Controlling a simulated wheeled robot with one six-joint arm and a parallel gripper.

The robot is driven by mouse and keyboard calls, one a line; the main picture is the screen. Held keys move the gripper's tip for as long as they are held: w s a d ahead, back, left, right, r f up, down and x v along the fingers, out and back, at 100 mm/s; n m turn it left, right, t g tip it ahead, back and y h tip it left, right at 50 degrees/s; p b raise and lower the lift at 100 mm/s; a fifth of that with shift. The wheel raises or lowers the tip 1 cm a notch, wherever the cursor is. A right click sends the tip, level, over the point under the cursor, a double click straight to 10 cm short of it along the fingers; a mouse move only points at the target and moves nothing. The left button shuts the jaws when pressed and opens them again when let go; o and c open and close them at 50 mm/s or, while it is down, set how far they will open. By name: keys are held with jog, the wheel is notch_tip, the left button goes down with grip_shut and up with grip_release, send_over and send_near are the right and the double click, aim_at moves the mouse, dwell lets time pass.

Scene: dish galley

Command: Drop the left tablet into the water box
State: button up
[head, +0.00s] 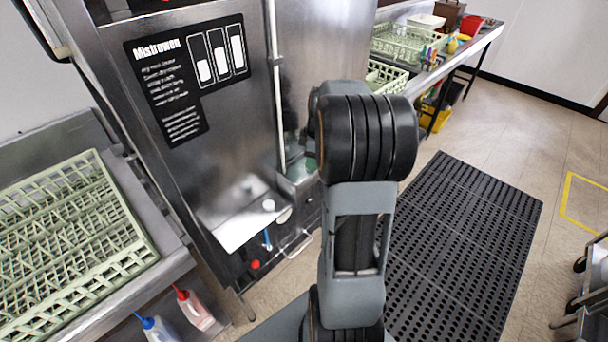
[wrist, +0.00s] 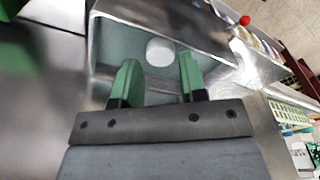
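In the wrist view, my gripper (wrist: 157,70) has its two green fingers spread, with a gap on each side of a round white tablet (wrist: 160,52). The tablet shows just beyond the fingertips, against the greenish inside of an open metal box, the water box (wrist: 215,28). I cannot tell whether the tablet lies on the box floor or is above it. In the head view, the box (head: 300,183) stands right of a shelf and is partly hidden by my arm. My gripper is mostly hidden there.
The shelf (head: 235,228) sits low on the metal machine. A pale green rack (head: 70,240) is on the left counter. Red-capped and blue-capped bottles (head: 195,308) hang below it. A black floor mat (head: 460,240) lies right. A counter with racks (head: 405,45) stands behind.

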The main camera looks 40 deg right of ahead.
jog(key=o, duration=0.4)
jog(key=shift+c, duration=0.2)
notch_tip(320, 180, up, 14)
jog(key=s+d, duration=0.1)
jog(key=shift+d+f, duration=0.15)
dwell(0.7)
jog(key=s+a+f+m+t, duration=0.1)
jog(key=s+a+f+m, duration=0.2)
jog(key=a, duration=0.4)
jog(key=s+a+f+m+t, duration=0.1)
jog(key=s+a+f+m, duration=0.1)
jog(key=a, duration=0.6)
jog(key=s+a+f+m+t+h, duration=0.1)
jog(key=s+a+f+m, duration=0.2)
jog(key=s+a, duration=0.3)
jog(key=shift+a+f+m, duration=0.35)
jog(key=shift+a+m, duration=0.25)
jog(key=shift+a, duration=0.05)
